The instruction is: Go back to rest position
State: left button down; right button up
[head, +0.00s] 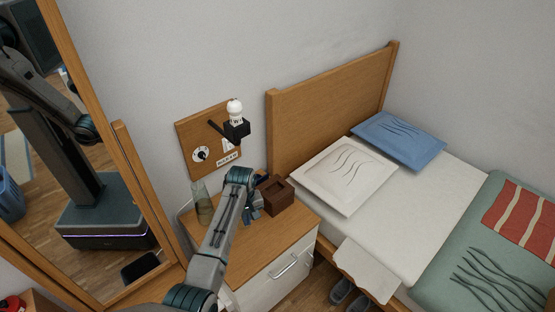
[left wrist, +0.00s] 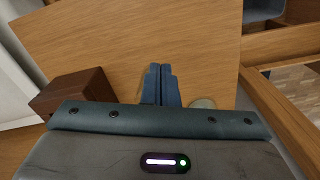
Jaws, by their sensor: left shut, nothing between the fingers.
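My left arm reaches from the bottom of the head view over the wooden bedside cabinet (head: 262,246). My left gripper (head: 256,213) is above the cabinet top, beside a dark brown wooden box (head: 277,195), and partly hidden by my arm. In the left wrist view its two blue fingers (left wrist: 160,84) are together with nothing between them. The brown box (left wrist: 72,92) shows left of the fingers there. The cabinet's white drawer front (head: 278,280) has a metal handle. I cannot tell whether that drawer is fully shut. My right gripper does not show.
A glass vase (head: 203,203) stands on the cabinet's left side, close to my arm. A wooden wall board (head: 190,136) with a lamp (head: 235,108) hangs above. A framed mirror (head: 130,190) stands at left and the bed (head: 430,215) at right.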

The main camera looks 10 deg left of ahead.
pick_arm(q)
jog(key=s+a+f+m+t, duration=0.1)
jog(key=s+a+m, duration=0.15)
jog(key=s, duration=0.65)
jog(key=s+a+m+t, duration=0.1)
jog(key=s+a, duration=0.2)
jog(key=s, duration=0.6)
jog(key=s+r+m+t, duration=0.1)
jog(key=s+r+m, duration=0.1)
jog(key=s+r, duration=0.55)
jog(key=s+r+m+t, duration=0.15)
jog(key=s+r, duration=0.25)
jog(key=s, duration=0.7)
notch_tip(320, 180, down, 29)
jog(key=a+g+y, duration=0.1)
jog(key=a+g, duration=0.1)
jog(key=a, duration=0.1)
jog(key=s+a+f+g, duration=0.1)
jog(key=s+f, duration=1.6)
jog(key=f, duration=0.4)
jog(key=shift+s+a, duration=0.15)
jog(key=shift+s, duration=0.2)
